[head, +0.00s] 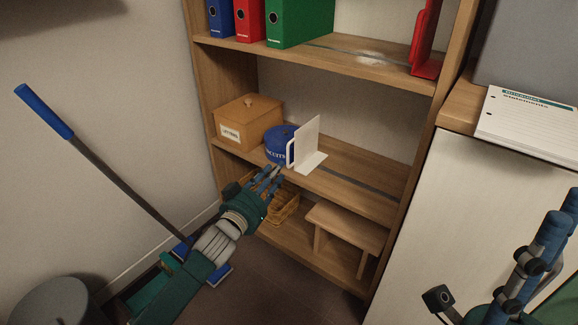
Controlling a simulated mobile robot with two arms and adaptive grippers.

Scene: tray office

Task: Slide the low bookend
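The low bookend (306,146) is white and L-shaped, with an upright plate, a foot on the shelf and a handle on its left side. It stands on the middle shelf (350,178), just right of a blue round biscuit tin (278,138). My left gripper (272,175) is in front of the shelf edge, below and left of the bookend, and looks apart from it. Its blue fingers show a gap and hold nothing I can see. My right gripper (550,240) is at the right edge, partly cut off, far from the bookend; its opening is unclear.
A wooden letters box (248,122) stands left of the tin. The shelf right of the bookend is clear, with a dark strip along it. A red bookend (427,45) and binders (300,20) are above. A basket (285,206) and small stool (347,226) are below.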

